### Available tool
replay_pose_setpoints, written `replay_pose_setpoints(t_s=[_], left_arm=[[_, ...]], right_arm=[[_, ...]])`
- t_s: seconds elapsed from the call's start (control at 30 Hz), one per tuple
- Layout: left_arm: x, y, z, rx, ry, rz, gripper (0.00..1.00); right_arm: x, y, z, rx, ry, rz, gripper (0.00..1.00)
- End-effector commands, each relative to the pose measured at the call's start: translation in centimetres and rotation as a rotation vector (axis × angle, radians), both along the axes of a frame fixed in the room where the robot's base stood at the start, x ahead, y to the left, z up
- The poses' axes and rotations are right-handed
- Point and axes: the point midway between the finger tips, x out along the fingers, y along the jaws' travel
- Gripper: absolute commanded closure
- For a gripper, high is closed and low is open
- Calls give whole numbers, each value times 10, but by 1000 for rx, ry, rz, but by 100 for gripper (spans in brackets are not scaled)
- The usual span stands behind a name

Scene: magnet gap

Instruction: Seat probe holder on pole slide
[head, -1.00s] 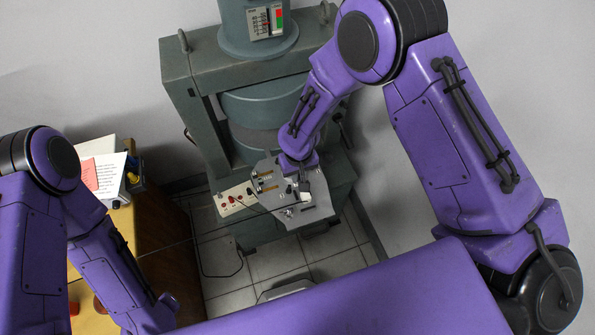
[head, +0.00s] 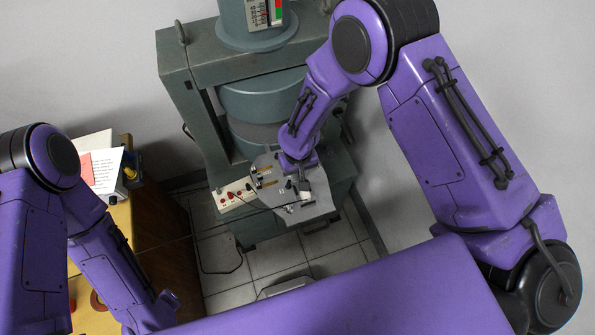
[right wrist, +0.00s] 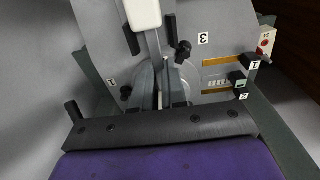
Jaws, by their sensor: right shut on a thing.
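My right gripper (head: 300,181) is over the grey plate (head: 318,190) on the machine's front. In the head view the white block (head: 305,195) is small beside the gripper. A rounded grey metal part (right wrist: 146,88), perhaps the pole slide, lies below the stem; I cannot tell whether they touch. My left gripper is not in view; only the left arm shows.
The plate carries brass slots (right wrist: 216,62), numbered labels and a black knob (right wrist: 183,50). A white control strip (head: 234,195) with red buttons stands left of it, with a cable. A wooden desk (head: 120,222) with papers is at left.

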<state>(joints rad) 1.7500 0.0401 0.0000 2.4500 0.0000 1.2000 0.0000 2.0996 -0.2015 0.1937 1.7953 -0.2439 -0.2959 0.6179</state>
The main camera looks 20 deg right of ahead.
Motion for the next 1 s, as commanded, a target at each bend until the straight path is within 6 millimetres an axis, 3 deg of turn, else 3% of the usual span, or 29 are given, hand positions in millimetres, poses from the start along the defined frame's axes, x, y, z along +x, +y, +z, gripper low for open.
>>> replay_pose_setpoints(t_s=[0.1,0.13,0.2,0.57,1.0], left_arm=[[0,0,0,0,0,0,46],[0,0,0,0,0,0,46],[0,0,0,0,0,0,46],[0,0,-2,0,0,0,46],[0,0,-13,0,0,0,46]], right_arm=[[0,0,-1,0,0,0,100],[0,0,-1,0,0,0,81],[0,0,-1,0,-1,0,59],[1,0,5,0,-2,-1,58],[-4,0,95,1,-3,0,58]])
